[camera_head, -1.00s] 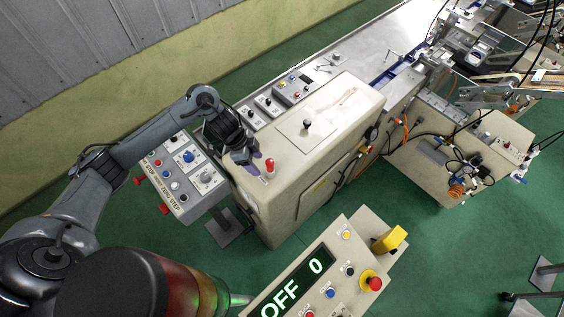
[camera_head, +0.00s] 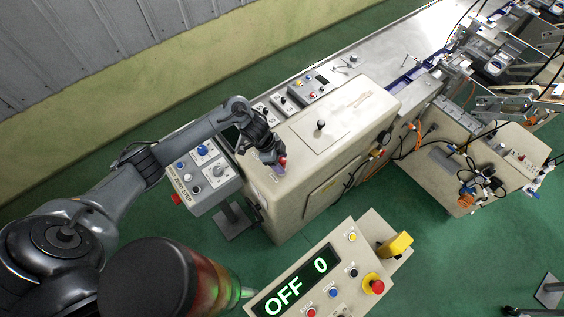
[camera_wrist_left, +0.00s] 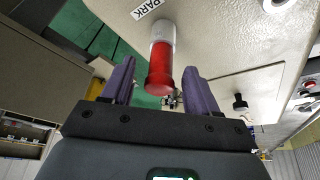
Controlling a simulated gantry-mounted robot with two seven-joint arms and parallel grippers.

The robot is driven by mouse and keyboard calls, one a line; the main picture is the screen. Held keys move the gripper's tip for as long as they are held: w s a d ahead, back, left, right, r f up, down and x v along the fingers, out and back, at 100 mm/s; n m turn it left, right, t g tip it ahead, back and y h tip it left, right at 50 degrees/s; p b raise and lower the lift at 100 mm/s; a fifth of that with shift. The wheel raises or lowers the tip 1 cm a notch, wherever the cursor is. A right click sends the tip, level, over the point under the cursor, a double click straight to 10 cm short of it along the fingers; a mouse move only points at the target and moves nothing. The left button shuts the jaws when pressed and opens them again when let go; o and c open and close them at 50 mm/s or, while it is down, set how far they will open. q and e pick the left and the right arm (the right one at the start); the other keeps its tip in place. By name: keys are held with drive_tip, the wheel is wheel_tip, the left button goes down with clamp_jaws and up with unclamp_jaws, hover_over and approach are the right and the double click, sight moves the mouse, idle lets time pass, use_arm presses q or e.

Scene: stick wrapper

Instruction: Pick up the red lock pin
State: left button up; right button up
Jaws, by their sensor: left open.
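The red lock pin (camera_head: 282,161) stands on top of the beige machine housing at its left end, partly hidden by my gripper. In the left wrist view the pin (camera_wrist_left: 160,72) has a red cap on a pale collar, beside a "PARK" label. My left gripper (camera_head: 275,164) is at the pin. In the left wrist view its two purple fingers (camera_wrist_left: 160,80) are open, one on each side of the red cap, with gaps visible. I cannot tell how deep the pin sits between them. My right gripper is not in view.
The beige housing (camera_head: 330,150) has a black knob (camera_head: 320,125) on top. A grey button panel (camera_head: 205,172) stands at its left. A control box (camera_head: 300,283) reading "OFF 0", with a red emergency button (camera_head: 377,287), is in front. Green floor lies between.

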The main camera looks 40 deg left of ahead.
use_arm(q)
drive_tip(key=shift+x, duration=0.9)
drive_tip(key=c, duration=1)
drive_tip(key=shift+r, duration=0.15)
